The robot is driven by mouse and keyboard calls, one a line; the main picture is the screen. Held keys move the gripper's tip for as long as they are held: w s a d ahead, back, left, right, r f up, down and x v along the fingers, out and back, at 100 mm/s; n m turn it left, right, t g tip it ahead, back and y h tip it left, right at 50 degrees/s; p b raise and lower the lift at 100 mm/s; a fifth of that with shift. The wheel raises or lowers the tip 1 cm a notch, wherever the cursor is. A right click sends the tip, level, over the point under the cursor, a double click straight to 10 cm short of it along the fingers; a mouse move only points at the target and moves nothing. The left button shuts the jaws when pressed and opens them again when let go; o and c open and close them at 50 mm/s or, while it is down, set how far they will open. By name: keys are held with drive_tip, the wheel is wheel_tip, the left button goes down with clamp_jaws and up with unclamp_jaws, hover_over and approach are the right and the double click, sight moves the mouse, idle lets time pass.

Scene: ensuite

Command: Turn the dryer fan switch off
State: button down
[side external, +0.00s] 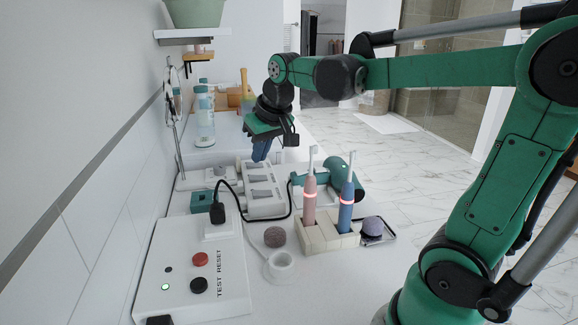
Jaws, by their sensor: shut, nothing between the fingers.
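A teal hair dryer (343,176) lies on the white counter behind the toothbrushes. Beside it, to the left, is a white switch unit (266,207) with several grey rocker-like parts on its top. I cannot tell which of these is the dryer fan switch or how it is set. My gripper (261,158) points down with its blue fingers shut and empty, over the far end of the switch unit. From this view I cannot tell whether the fingertips touch the unit.
A white TEST RESET box (170,250) with red and black buttons, a lit green light and a black plug (218,208) stands front left. A wooden holder (318,238) has pink and blue toothbrushes. A bottle (204,120) stands behind. A black cord crosses the counter.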

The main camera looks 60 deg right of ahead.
drive_tip(key=s+a+f+n+t+y, duration=0.1)
drive_tip(key=s+a+f+n+t, duration=0.1)
drive_tip(key=s+a+f, duration=0.3)
drive_tip(key=s+a+n, duration=0.1)
drive_tip(key=s+a, duration=0.1)
drive_tip(key=a, duration=0.2)
drive_tip(key=shift+s+a, duration=0.15)
drive_tip(key=shift+s, duration=0.05)
drive_tip(key=w+d+r+m+g+h, duration=0.2)
drive_tip(key=w+d+r+m, duration=0.35)
drive_tip(key=d, duration=0.75)
drive_tip(key=w+d+r+m+g, duration=0.1)
drive_tip(key=w+d+m+g, duration=0.1)
drive_tip(key=d, duration=1.3)
drive_tip(key=shift+w+d+m+g, duration=0.25)
drive_tip(key=shift+d+m+g, duration=0.1)
drive_tip(key=shift+m, duration=0.2)
